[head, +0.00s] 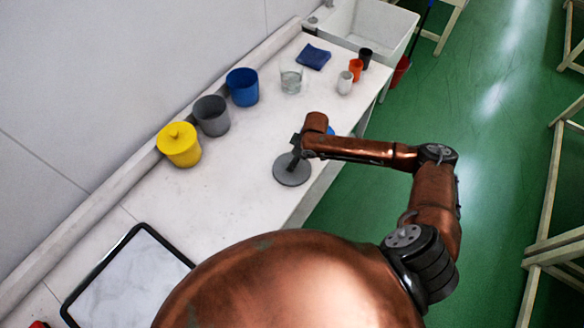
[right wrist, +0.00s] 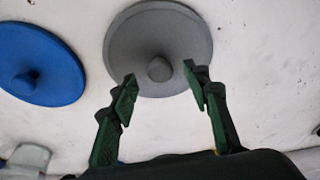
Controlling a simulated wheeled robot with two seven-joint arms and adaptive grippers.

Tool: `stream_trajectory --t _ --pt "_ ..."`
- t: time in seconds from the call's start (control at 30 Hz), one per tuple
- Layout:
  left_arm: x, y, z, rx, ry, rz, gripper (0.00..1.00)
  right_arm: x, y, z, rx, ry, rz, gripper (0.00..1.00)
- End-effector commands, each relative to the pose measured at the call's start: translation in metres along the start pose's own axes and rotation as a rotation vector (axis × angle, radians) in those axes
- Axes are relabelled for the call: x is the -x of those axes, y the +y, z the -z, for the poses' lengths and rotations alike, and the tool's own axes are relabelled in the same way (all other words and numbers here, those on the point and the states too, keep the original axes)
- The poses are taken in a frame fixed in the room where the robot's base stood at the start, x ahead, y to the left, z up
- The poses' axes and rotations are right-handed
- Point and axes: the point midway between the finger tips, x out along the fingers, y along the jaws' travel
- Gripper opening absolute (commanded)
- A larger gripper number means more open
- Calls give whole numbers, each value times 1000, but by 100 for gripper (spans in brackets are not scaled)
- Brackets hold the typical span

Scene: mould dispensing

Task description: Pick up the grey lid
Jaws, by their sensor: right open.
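The grey lid (head: 291,176) lies flat on the white table near its right edge, below my right gripper (head: 297,158) in the head view. In the right wrist view the grey lid (right wrist: 158,40) is a round disc with a small round knob in its middle. My right gripper (right wrist: 157,88) is open and empty. Its two green-lined fingertips are over the near part of the lid, to either side of the knob. I cannot tell how high they are above the lid. My left gripper is not in view.
A blue lid (right wrist: 40,65) lies left of the grey one in the right wrist view. A yellow lidded pot (head: 179,148), a grey pot (head: 211,116) and a blue pot (head: 242,88) stand along the wall. A glass (head: 291,79) and small cups stand farther back.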

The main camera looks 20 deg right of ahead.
Motion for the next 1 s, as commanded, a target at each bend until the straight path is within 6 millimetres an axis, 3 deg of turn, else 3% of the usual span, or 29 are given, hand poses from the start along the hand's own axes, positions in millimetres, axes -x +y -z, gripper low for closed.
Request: stream_trajectory --t 0.2,0.43,1.0 --pt "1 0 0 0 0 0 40 -23 -1 0 0 1 0 44" --pt "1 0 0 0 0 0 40 -25 0 0 1 0 0 44" --pt "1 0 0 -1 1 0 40 -24 0 0 1 0 0 5"
